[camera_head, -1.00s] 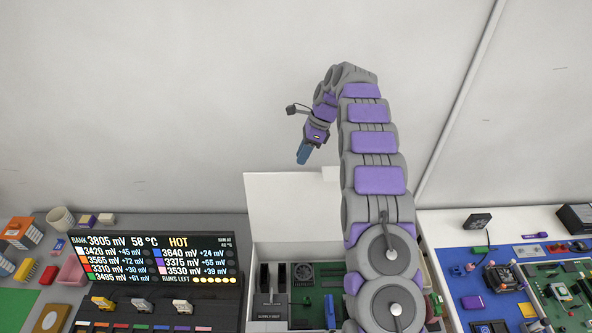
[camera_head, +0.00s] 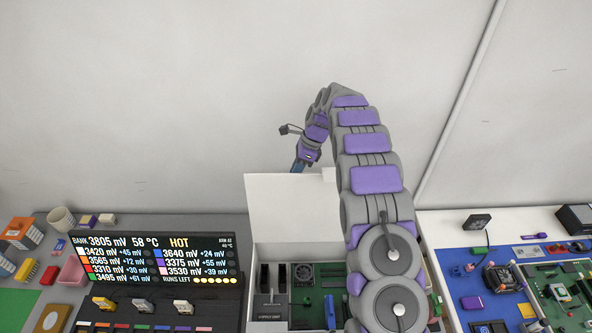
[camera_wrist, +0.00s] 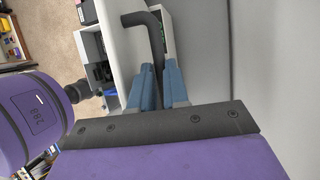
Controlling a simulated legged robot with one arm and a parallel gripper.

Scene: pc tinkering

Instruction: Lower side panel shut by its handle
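The side panel (camera_head: 290,205) is white and stands upright, hinged up above an open white case, in the head view. A small pale tab shows at its top right. My gripper (camera_head: 298,166) is behind the panel's top edge, with its fingertips partly hidden. In the wrist view, the blue fingers of my gripper (camera_wrist: 158,80) are apart. A black bent bar, apparently the handle (camera_wrist: 154,32), runs between them and bends left towards the white panel (camera_wrist: 112,40). I cannot tell whether the fingers touch the bar.
Below the panel, the open case (camera_head: 300,295) holds electronic parts. A black display (camera_head: 155,262) stands at left. A blue mat (camera_head: 470,290) with circuit boards lies at right. The wall is close behind my gripper.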

